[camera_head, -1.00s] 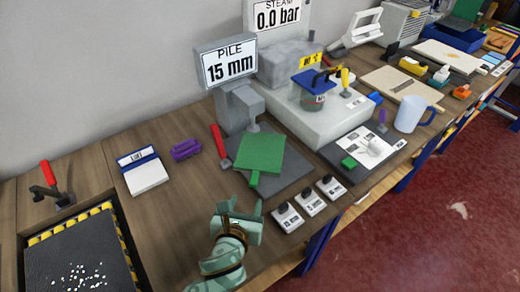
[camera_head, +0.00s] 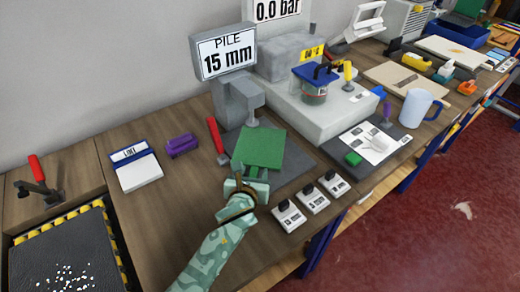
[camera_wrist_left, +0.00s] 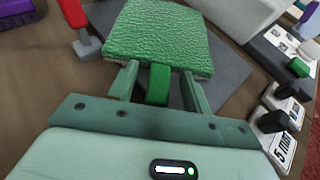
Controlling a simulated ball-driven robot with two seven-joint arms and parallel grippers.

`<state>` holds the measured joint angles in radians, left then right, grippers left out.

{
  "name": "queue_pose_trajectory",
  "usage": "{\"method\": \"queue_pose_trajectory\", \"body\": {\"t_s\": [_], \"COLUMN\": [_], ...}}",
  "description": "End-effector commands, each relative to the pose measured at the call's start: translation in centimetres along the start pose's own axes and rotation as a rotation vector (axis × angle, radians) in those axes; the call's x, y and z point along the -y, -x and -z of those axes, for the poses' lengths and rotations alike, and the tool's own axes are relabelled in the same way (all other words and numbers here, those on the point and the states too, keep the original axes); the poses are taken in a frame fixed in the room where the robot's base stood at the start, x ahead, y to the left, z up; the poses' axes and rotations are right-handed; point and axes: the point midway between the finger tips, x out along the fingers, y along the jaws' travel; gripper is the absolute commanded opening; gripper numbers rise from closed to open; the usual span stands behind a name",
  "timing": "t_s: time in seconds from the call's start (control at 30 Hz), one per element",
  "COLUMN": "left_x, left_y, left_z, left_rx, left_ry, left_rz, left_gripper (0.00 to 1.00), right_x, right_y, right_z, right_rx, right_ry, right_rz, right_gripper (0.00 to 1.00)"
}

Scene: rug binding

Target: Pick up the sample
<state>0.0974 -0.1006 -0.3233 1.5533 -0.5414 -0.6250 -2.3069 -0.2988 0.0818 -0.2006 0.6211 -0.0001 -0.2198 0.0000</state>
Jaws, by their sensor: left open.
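The sample is a green, textured square (camera_head: 262,147) with a short green tab on its near side. It lies on a dark grey plate (camera_head: 290,170) under the grey gauge with the "PILE 15 mm" display. My left gripper (camera_head: 255,178) is at the near edge of the sample. In the left wrist view the open fingers (camera_wrist_left: 160,88) stand on either side of the green tab (camera_wrist_left: 159,85), with a gap to each side of it, and the sample (camera_wrist_left: 155,35) extends beyond them. My right gripper is not in view.
The pile gauge (camera_head: 232,100) stands just behind the sample. A red-handled lever (camera_head: 217,138) is to its left, with a purple block (camera_head: 182,145) farther left. Several small black-knobbed label blocks (camera_head: 312,197) stand at right near the table's front edge.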

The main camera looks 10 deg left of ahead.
Motion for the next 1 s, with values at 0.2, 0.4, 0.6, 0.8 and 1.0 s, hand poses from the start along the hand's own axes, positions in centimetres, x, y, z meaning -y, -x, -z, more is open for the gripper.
{"method": "queue_pose_trajectory", "body": {"t_s": [0.2, 0.4, 0.6, 0.8, 1.0], "left_x": [0.0, 0.0, 0.0, 0.0, 0.0], "left_y": [0.1, 0.1, 0.2, 1.0, 3.2], "left_z": [0.0, 0.0, -0.3, -2.3, -2.7], "left_rx": [0.000, 0.001, 0.001, 0.004, -0.001], "left_ry": [0.000, 0.000, -0.001, -0.001, -0.002], "left_rz": [0.000, 0.000, 0.000, 0.000, 0.001], "left_gripper": [0.10, 0.00, 0.00, 0.00, 0.00], "right_x": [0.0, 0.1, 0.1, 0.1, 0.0], "right_y": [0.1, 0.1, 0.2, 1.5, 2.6], "right_z": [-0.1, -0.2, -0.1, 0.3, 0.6], "right_rx": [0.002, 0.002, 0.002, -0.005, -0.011], "right_ry": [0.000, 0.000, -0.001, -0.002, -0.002], "right_rz": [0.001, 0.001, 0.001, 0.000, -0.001], "right_gripper": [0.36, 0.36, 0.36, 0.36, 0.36]}}
